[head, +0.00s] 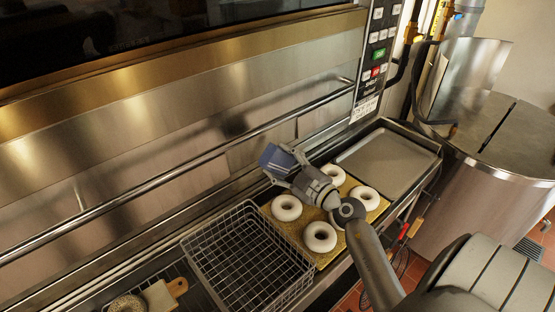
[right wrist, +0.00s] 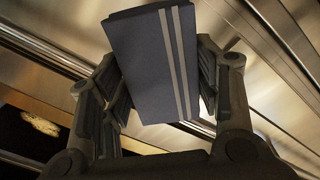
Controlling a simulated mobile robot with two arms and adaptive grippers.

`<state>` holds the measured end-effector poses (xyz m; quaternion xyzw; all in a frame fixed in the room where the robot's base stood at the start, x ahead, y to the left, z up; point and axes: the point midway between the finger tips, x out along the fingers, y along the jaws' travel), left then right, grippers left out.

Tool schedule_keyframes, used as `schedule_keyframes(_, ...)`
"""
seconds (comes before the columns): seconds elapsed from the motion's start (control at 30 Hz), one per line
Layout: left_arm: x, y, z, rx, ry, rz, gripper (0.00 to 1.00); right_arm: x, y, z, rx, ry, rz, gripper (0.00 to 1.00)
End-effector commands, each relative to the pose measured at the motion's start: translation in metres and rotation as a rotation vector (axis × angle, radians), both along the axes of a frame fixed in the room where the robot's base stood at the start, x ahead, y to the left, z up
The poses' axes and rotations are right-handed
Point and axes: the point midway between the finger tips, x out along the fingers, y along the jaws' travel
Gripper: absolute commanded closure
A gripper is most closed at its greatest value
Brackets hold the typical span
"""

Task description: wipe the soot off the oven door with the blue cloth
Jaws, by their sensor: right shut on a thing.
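The blue cloth (head: 276,159) is a folded dark-blue block, with two pale stripes in the right wrist view (right wrist: 150,65). My right gripper (head: 287,168) is shut on it; its fingers stand on both sides of the cloth in the wrist view. It holds the cloth above the board of bagels, in front of the steel oven front. The oven door (head: 120,160) is a brushed steel panel with a long horizontal rail. A dark smudge (head: 235,122) shows on the steel; I cannot tell whether it is soot or a reflection. Contact between cloth and door cannot be told. My left gripper is not in view.
Several white bagels (head: 320,237) lie on a golden board below my right arm. A wire basket (head: 245,262) is left of them, an empty metal tray (head: 388,160) right. A control panel (head: 378,50) and a large steel kettle (head: 480,190) stand at the right.

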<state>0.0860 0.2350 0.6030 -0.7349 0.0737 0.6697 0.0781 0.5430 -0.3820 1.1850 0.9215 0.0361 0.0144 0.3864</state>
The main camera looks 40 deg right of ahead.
Motion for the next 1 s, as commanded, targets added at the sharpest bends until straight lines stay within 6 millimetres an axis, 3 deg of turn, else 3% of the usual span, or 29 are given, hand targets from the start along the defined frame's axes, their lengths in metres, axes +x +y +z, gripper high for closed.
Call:
schedule_keyframes(0.57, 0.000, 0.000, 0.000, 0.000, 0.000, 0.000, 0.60, 0.003, 0.000, 0.001, 0.001, -0.002, -0.001, 0.62)
schedule_keyframes(1.0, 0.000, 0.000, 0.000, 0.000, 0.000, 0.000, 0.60, 0.047, 0.004, 0.002, 0.002, -0.005, 0.001, 0.62)
